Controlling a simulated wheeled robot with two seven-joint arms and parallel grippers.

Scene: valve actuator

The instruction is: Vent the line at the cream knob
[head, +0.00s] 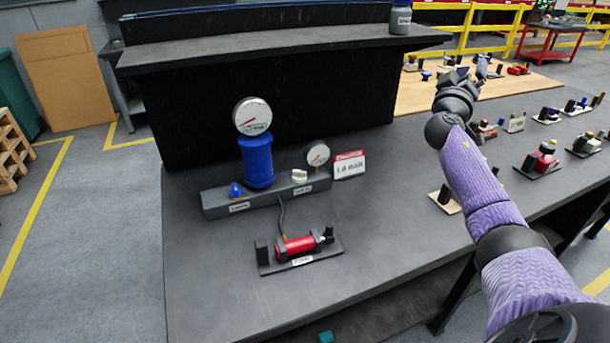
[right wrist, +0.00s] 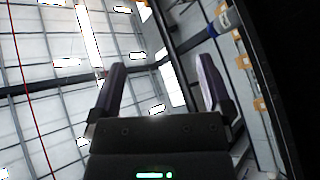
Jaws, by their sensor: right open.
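The cream knob (head: 299,176) sits on top of the dark manifold block (head: 268,195), toward its right end, above a small label. A blue knob (head: 236,190) sits at the block's left end. A blue cylinder (head: 257,162) with a large gauge (head: 252,116) stands between them, and a smaller gauge (head: 317,154) stands at the right. My right gripper (head: 480,68) is raised at the upper right, well away from the cream knob. In the right wrist view its two fingers (right wrist: 162,88) are apart with nothing between them. My left gripper is not in view.
A red actuator (head: 296,246) on a dark base lies in front of the block, joined by a hose. A red-and-white sign (head: 349,165) stands right of the small gauge. A shelf (head: 270,46) overhangs behind. Several small devices occupy the table's right side; the front left is clear.

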